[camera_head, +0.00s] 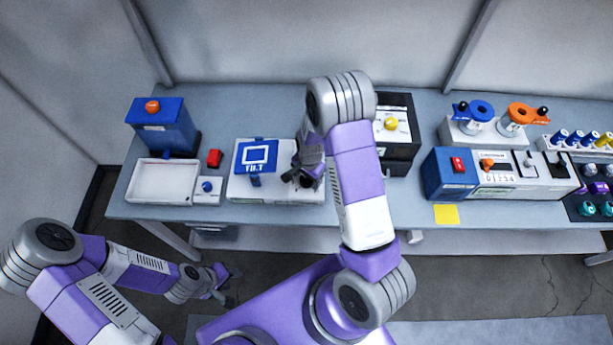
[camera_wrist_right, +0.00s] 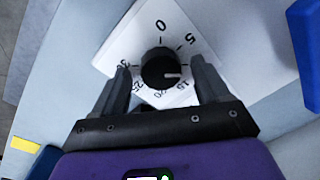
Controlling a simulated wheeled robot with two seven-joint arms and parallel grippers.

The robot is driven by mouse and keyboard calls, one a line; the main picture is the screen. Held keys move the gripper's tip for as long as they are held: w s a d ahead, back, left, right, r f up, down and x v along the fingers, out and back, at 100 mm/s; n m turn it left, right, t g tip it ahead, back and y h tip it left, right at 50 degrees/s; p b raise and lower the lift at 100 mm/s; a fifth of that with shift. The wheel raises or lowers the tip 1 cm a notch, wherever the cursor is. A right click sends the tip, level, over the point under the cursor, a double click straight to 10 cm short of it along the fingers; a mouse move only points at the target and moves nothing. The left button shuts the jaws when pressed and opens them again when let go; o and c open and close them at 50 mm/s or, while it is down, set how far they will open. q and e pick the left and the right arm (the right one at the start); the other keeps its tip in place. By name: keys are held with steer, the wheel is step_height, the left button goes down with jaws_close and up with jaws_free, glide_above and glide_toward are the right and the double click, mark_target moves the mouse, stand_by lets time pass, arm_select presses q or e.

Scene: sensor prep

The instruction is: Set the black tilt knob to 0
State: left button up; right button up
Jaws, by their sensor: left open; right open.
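The black tilt knob (camera_wrist_right: 160,67) sits on a white dial plate (camera_wrist_right: 118,45) in the right wrist view. Its white pointer mark points to the right, between the 5 and the 15; the 0 is at the top of the dial. My right gripper (camera_wrist_right: 161,72) is open, with one finger on each side of the knob; contact is not clear. In the head view my right gripper (camera_head: 306,172) is over the right part of the white tilt unit (camera_head: 240,188) and largely hides the knob. My left gripper (camera_head: 226,284) is open and empty, low in front of the table.
A blue tilt sign (camera_head: 256,157) stands on the unit, close left of my right gripper. A black box with a yellow knob (camera_head: 391,124) stands to the right.

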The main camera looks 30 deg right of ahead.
steer(key=shift+f, duration=0.2)
steer(key=shift+c, duration=0.2)
steer(key=c, duration=1)
